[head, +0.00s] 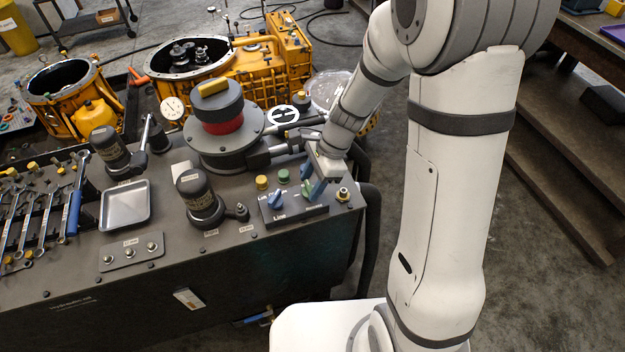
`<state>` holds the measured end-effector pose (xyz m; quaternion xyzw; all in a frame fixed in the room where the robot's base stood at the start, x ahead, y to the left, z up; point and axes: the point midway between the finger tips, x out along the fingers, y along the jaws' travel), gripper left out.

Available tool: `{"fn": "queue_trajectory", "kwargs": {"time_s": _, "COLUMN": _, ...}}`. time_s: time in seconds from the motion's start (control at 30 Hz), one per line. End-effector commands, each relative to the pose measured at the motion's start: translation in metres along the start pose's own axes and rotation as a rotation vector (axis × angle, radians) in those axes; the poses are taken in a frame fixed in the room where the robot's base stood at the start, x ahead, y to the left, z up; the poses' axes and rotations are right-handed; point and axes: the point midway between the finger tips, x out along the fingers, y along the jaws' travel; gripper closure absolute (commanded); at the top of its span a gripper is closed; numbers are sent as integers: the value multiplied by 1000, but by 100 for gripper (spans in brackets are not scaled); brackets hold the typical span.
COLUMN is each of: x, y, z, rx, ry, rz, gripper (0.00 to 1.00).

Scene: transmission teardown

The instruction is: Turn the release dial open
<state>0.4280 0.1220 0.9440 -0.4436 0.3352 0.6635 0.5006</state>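A small dark control box (313,211) stands on the front right of the grey bench. It carries a blue dial (276,199) on its left and a pale green dial (307,187) on its right. Lettering reading "Line" shows on its front; I cannot read which dial is the release. My gripper (316,190) points down at the right part of the box, close beside or over the green dial. Its blue-grey fingers partly hide that dial. I cannot tell whether they touch it or how far apart they are.
Yellow and green buttons (284,176) stand just behind the box, and a yellow-topped fitting (343,194) to its right. A black cylinder with a lever (203,200) is to its left. A large round fixture with a red band (222,125) stands behind. A metal tray (126,204) lies further left.

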Motion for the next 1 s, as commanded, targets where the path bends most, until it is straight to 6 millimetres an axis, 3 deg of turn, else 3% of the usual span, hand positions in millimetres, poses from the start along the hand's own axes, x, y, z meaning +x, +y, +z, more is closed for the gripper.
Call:
{"fn": "queue_trajectory", "kwargs": {"time_s": 0.3, "x": 0, "y": 0, "z": 0, "rx": -1, "ry": 0, "rz": 0, "gripper": 81}}
{"fn": "queue_trajectory", "kwargs": {"time_s": 0.67, "x": 0, "y": -1, "z": 1, "rx": -60, "ry": 0, "rz": 24, "gripper": 81}}
{"fn": "queue_trajectory", "kwargs": {"time_s": 1.0, "x": 0, "y": -3, "z": 2, "rx": -297, "ry": -2, "rz": 122, "gripper": 81}}
